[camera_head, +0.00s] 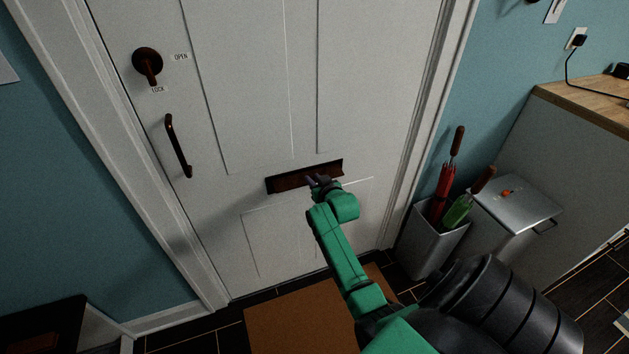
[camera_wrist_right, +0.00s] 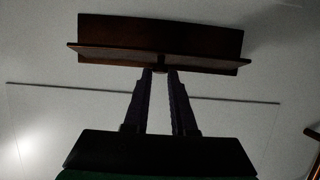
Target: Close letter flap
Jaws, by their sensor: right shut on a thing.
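The brown letter flap (camera_head: 287,183) is in the middle of the white door, and it also shows at the top of the right wrist view (camera_wrist_right: 110,54). In the wrist view the flap stands out from its brown back plate (camera_wrist_right: 160,32), so it looks tilted open. My right gripper (camera_head: 312,181) reaches up to the flap's front. Its two fingers (camera_wrist_right: 160,74) meet at a small knob at the middle of the flap's edge, and they are shut on it. The gripper hides part of the flap in the head view. My left gripper is not in view.
The door (camera_head: 240,90) has a dark handle (camera_head: 178,147) and a lock knob (camera_head: 147,63) at the left. A brown mat (camera_head: 275,325) lies below. At right stand a bin with umbrellas (camera_head: 430,245), a grey lidded box (camera_head: 517,202) and a wooden counter (camera_head: 590,107).

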